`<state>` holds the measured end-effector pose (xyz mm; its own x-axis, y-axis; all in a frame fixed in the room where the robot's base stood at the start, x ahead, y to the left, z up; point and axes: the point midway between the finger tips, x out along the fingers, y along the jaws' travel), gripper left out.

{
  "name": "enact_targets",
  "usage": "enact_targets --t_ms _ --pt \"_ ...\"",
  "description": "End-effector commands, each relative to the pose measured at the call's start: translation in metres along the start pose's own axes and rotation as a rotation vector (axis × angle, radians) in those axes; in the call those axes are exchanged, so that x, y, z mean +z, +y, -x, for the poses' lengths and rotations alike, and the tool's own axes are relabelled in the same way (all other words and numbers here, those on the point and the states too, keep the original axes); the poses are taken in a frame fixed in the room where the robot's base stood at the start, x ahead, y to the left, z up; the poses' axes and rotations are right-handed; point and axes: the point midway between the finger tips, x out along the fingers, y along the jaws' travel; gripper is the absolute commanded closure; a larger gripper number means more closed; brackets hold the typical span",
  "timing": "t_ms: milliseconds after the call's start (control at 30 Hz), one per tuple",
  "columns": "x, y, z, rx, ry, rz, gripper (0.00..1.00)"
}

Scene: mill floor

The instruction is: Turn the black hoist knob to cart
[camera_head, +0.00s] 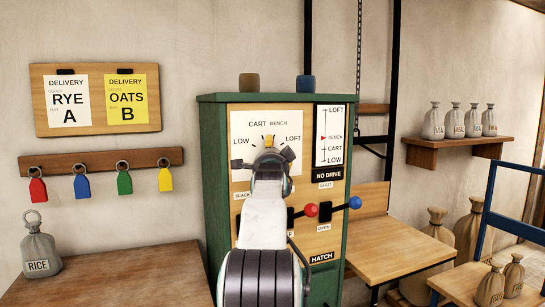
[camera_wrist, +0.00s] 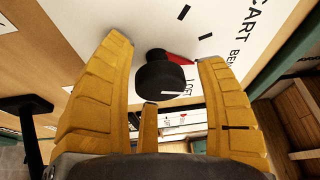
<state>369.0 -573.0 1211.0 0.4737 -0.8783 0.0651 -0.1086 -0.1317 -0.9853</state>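The green-framed hoist panel (camera_head: 212,180) carries a white dial plate (camera_head: 240,125) marked LOW, CART, BENCH and LOFT. The black hoist knob (camera_wrist: 162,75) stands out from this plate, with a red pointer (camera_wrist: 180,58) at its base. In the head view my arm and gripper hide the knob. My gripper (camera_head: 268,142) is in front of the dial. In the wrist view its yellow fingers (camera_wrist: 163,55) are open on either side of the knob, with visible gaps. I cannot tell exactly which mark the pointer faces.
A height scale (camera_head: 331,136) has its red marker at BENCH, above a NO DRIVE sign (camera_head: 327,174). Red (camera_head: 311,210) and blue (camera_head: 355,202) lever balls stick out below the dial. A wooden bench (camera_head: 110,280) stands left, another table (camera_head: 395,250) right.

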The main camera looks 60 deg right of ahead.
Motion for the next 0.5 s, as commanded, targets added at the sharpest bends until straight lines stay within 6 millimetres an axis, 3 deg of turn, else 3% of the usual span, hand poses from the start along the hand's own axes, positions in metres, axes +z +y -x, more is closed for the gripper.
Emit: enact_targets --t_ms 500 --pt "0.0 -0.0001 0.0002 0.0 0.0 0.0 0.81"
